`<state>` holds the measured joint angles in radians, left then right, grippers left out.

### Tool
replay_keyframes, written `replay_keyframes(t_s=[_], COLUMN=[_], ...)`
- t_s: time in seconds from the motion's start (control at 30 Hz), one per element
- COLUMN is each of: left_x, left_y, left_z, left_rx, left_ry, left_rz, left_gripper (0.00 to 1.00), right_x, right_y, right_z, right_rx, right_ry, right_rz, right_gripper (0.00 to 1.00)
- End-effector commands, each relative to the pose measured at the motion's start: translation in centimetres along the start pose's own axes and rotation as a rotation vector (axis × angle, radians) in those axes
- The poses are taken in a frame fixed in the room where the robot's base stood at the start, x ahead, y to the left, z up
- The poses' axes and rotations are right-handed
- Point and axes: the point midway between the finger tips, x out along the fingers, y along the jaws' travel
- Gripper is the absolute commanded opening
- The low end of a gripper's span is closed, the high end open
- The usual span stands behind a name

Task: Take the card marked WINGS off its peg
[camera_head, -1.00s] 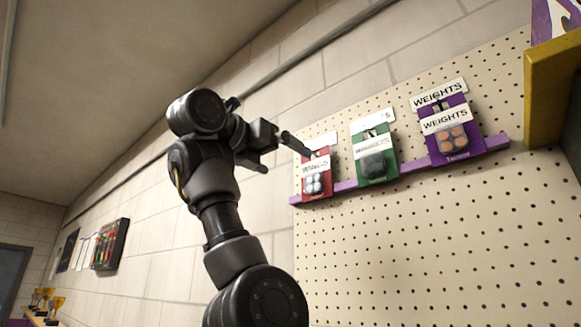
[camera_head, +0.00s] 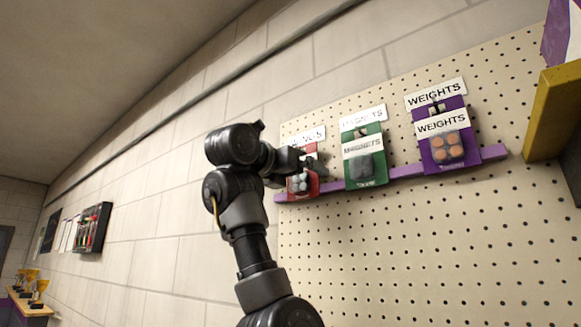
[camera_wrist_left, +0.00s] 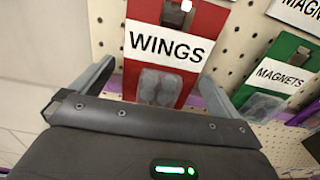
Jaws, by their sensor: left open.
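The red WINGS card (camera_wrist_left: 203,22) hangs on its peg, face toward me, in the left wrist view. Its white label and clear blister show well there. In the head view the same red card (camera_head: 313,187) is partly hidden behind my left gripper (camera_head: 308,164). In the left wrist view the open fingers of my left gripper (camera_wrist_left: 165,85) stand one on each side of the card's lower part. I cannot tell whether they touch it. My right gripper is not in view.
The green MAGNETS card (camera_head: 376,180) hangs just right of the red one, close to my right-hand finger. The purple WEIGHTS card (camera_head: 457,104) hangs further right. A purple rail (camera_head: 405,172) runs along the pegboard (camera_head: 420,260) behind the cards. A yellow shelf part (camera_head: 550,110) juts out at right.

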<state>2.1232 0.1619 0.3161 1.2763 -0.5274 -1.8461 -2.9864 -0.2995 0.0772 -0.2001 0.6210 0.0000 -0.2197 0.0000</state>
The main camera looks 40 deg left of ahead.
Motion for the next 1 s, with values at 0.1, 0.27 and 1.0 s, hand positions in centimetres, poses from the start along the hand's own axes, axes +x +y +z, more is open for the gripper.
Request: replay_keyframes(t_s=[0.1, 0.27, 1.0], left_x=[0.07, 0.05, 0.04], left_y=[0.02, 0.02, 0.02], left_z=[-0.02, -0.04, 0.36], left_rx=[0.000, 0.000, -0.001], left_ry=[-0.001, 0.000, 0.000], left_rz=[0.000, 0.000, 0.000], left_gripper=[1.00, 0.97, 0.61], right_x=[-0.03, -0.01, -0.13], right_y=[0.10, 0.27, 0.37], right_z=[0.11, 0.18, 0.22], right_rx=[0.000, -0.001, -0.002], right_ry=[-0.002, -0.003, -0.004], right_rz=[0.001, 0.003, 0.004], right_gripper=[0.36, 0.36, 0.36])
